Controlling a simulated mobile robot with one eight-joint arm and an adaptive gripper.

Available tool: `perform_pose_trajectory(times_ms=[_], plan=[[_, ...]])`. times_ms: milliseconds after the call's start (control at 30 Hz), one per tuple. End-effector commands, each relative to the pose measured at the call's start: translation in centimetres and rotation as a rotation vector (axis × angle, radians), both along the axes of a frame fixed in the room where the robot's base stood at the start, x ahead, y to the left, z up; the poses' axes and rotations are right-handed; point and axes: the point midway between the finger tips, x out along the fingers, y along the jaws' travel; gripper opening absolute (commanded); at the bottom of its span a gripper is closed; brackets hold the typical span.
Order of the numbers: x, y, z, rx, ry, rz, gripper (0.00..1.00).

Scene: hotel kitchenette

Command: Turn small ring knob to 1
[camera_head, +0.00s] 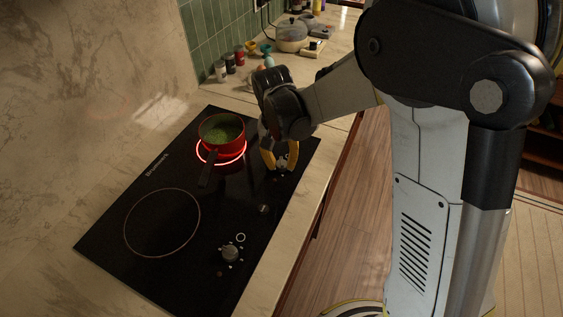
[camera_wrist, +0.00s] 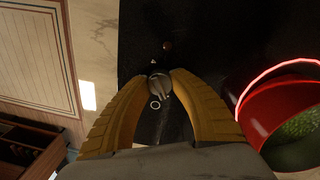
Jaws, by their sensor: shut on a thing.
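The black cooktop (camera_head: 150,261) lies on the counter. My gripper (camera_head: 283,163) points down over its front edge near the red pot, and its yellow fingers are shut on a small round knob. In the wrist view my gripper (camera_wrist: 160,82) has its fingertips on both sides of that knob (camera_wrist: 158,83), with a printed ring mark beside it. The knob's setting is too small to read. The small ring (camera_head: 243,155) glows red around the base of the red pot (camera_head: 222,131). A second knob (camera_head: 230,253) stands free at the other end of the cooktop.
The red pot (camera_wrist: 284,123) holds something green and stands close beside my gripper; its dark handle points over the cooktop. The larger ring (camera_head: 126,229) is bare and dark. Jars (camera_head: 220,71) and a glass-lidded pot (camera_head: 291,35) stand at the back.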

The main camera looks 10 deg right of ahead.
Motion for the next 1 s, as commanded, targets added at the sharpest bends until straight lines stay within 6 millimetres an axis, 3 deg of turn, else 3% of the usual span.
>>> perform_pose_trajectory(times_ms=[633, 667, 700, 733, 1000], plan=[[0.01, 0.06, 0.0, 0.001, 0.0, -0.046, 0.0], [0.01, 0.06, 0.0, 0.001, 0.0, -0.046, 0.36], [0.01, 0.06, 0.0, 0.001, 0.0, -0.046, 0.49], [0.01, 0.06, 0.0, 0.001, 0.0, -0.046, 0.53], [0.02, 0.03, 0.04, 0.001, 0.0, -0.046, 0.53]])
